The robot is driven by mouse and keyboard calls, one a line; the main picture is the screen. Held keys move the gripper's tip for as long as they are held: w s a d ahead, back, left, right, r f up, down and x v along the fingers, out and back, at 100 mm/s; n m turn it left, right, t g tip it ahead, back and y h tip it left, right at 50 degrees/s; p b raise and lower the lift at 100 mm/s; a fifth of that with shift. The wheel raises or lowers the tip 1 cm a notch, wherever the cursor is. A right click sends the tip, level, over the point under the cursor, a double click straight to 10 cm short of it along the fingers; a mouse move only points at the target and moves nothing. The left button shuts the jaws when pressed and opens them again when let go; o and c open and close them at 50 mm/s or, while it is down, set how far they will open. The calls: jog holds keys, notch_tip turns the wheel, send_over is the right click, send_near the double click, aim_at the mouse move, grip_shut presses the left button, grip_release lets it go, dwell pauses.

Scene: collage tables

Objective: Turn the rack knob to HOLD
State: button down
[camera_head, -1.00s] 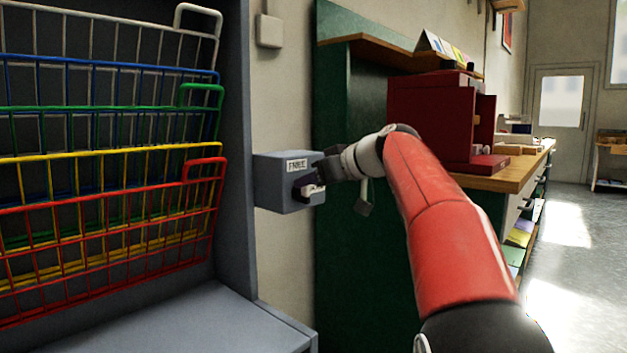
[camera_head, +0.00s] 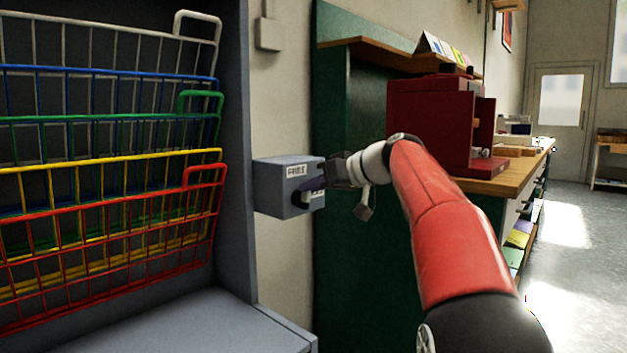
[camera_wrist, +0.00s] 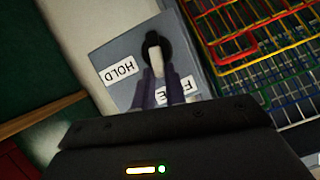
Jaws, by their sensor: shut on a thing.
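The rack knob (camera_wrist: 152,44) is a dark round knob with a pale bar, on the face of a grey box (camera_head: 272,190) fixed beside the rack. In the wrist view a HOLD label (camera_wrist: 119,70) lies left of the knob, and a FREE label (camera_wrist: 184,88) lies below right, partly covered by a finger. My gripper (camera_wrist: 159,74) is shut on the knob, its two purplish fingers on either side of the pale bar. In the head view my gripper (camera_head: 306,190) reaches the box from the right and hides most of the knob.
The rack of coloured wire baskets (camera_head: 110,158) stands close on the left, above a grey ledge (camera_head: 195,325). A green panel (camera_head: 333,250) is behind my gripper. A dark red cabinet (camera_head: 428,125) sits on a wooden counter (camera_head: 510,178) at right. Floor is open at far right.

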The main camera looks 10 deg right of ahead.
jog(key=shift+w+d+f+m+g+y+p, duration=0.1)
jog(key=shift+w+d+f+m+y+p, duration=0.3)
jog(key=shift+m+y, duration=1.1)
jog(key=shift+w+d+f+m+g+y+p, duration=0.15)
jog(key=shift+d+f+m+y+p, duration=0.4)
jog(key=shift+m, duration=1.9)
jog(key=shift+w+d+f+m+g+y+p, duration=0.1)
jog(key=shift+w+d+f+m+y+p, duration=0.15)
jog(key=shift+f+m+y+p, duration=1.2)
jog(key=shift+r+m+h+b, duration=0.4)
jog(key=shift+r+m+b, duration=0.15)
jog(key=shift+r+m, duration=0.15)
jog(key=c, duration=1.4)
grip_release()
jog(key=shift+a, duration=0.1)
jog(key=shift+c, duration=0.2)
jog(key=v, duration=0.8)
jog(key=shift+a+f, duration=0.1)
jog(key=shift+f, duration=0.05)
